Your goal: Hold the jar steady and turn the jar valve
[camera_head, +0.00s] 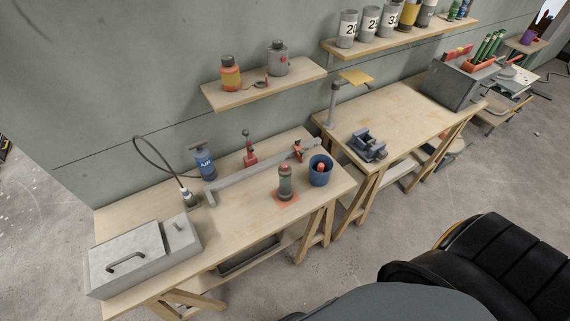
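A grey jar (279,62) with a dark cap and a small red mark and an orange jar (230,76) with a grey cap stand on the wall shelf above. Neither of my grippers is in view, and nothing touches the jars.
The near workbench (235,220) also holds a blue cup (320,171) just right of the jar, a long grey bar (250,178) behind it, a blue AIR canister (203,160), and a grey box (127,262). A vise (368,146) is on the right bench.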

